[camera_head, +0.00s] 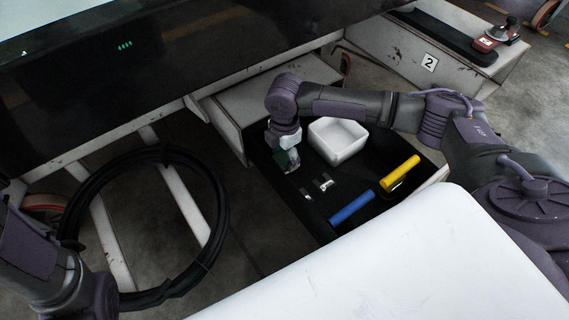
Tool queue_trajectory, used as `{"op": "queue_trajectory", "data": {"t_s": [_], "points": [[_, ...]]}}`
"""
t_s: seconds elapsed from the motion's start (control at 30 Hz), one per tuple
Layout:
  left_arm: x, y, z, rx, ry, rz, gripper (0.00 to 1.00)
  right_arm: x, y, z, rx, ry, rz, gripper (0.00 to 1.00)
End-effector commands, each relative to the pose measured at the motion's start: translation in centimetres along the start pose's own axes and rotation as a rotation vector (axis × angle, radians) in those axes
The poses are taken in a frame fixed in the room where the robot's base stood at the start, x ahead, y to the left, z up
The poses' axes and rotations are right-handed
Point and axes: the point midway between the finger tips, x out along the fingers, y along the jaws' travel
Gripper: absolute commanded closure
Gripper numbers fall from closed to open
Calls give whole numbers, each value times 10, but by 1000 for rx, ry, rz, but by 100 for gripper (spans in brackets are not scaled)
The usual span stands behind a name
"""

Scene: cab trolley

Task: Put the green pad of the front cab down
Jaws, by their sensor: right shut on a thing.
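My right gripper (284,157) reaches in from the right and points down over the front cab (253,152), near its left side. It is shut on the green pad (293,158), a small dark green piece mostly hidden by the fingers. The pad is at the black inside of the cab; I cannot tell whether it touches the floor there. My left arm shows at the lower left, but its gripper is out of view.
In the cab are a white square bowl (338,139), a yellow-handled tool (400,173), a blue-handled tool (352,207) and small metal pieces (323,184). A black hose coil (75,212) is at left. A cab marked 2 (429,63) stands behind.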

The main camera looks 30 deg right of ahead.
Motion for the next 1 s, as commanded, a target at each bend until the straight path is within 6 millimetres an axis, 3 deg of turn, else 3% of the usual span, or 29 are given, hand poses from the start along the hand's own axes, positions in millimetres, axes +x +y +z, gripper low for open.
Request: {"op": "queue_trajectory", "data": {"t_s": [0.03,0.13,0.5,0.53,0.67,1.0], "points": [[-9,3,-6,1,9,2,60,15,0,0,0,-1,-1,66],[-16,5,-10,1,13,4,60,29,0,0,0,-1,-2,66],[-11,4,-9,2,14,5,60,28,-1,0,0,0,-2,66],[-11,4,-9,2,14,5,60,29,0,0,0,0,-1,37],[-12,4,-10,2,15,5,60,29,0,0,-1,0,-1,15],[-13,5,-10,1,15,5,60,28,0,0,0,-1,0,13]]}}
